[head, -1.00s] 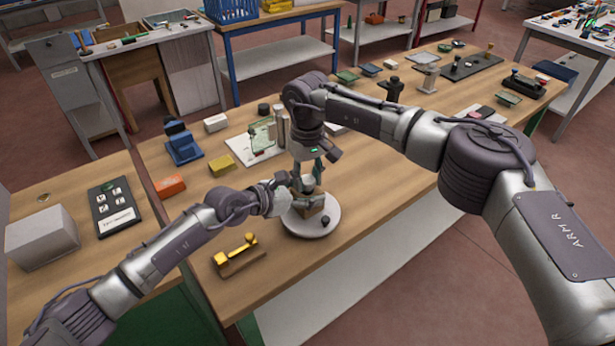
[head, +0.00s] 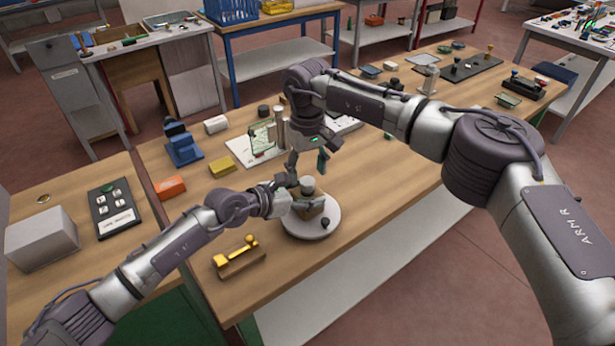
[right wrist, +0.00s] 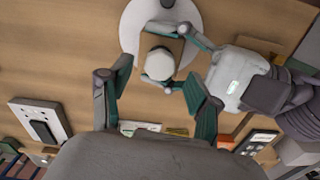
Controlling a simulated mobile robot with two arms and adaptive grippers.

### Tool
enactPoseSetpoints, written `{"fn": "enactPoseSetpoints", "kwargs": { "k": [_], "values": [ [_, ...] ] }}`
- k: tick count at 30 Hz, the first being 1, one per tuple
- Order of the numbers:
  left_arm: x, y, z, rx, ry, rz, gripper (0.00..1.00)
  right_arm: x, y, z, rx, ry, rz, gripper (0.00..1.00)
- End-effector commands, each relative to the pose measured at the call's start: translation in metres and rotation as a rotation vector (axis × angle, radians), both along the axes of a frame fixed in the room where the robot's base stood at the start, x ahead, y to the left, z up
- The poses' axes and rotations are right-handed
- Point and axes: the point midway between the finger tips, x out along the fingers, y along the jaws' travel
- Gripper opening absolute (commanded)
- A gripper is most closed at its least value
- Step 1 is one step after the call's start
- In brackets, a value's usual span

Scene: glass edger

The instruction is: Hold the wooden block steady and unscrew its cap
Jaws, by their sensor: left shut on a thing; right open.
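The wooden block (head: 312,211) stands on a round white plate (head: 296,231) on the bench. Its pale, round cap (head: 307,187) sits on top of it; the cap also shows from above in the right wrist view (right wrist: 159,63). My left gripper (head: 303,203) comes in from the left and is shut on the block, hiding part of its side. My right gripper (head: 307,167) is open and empty, above the cap and a little behind it. In the right wrist view its two green-padded fingers are spread either side of the cap, apart from it.
A dark knob (head: 325,222) is at the plate's front. A wooden stand with a yellow part (head: 238,257) lies front left. A yellow block (head: 222,165), an orange block (head: 171,187) and a blue device (head: 182,147) lie left. The bench right of the plate is clear.

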Motion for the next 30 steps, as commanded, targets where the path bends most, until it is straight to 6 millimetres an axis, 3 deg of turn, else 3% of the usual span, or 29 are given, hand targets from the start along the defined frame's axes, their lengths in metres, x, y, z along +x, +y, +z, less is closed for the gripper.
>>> {"fn": "enactPoseSetpoints", "kwargs": {
  "k": [3,11,30],
  "values": [
    [-0.001,0.0,-0.003,0.004,0.005,-0.001,0.0,0.0,0.0,0.013,0.0,-0.001,0.0,0.6],
    [-0.001,0.0,-0.003,0.004,0.005,-0.001,0.0,0.0,0.0,0.017,0.0,0.0,-0.147,0.58],
    [-0.001,0.0,-0.003,0.004,0.005,-0.001,0.0,0.0,0.0,0.028,0.001,0.001,-1.488,0.58]
  ]
}}
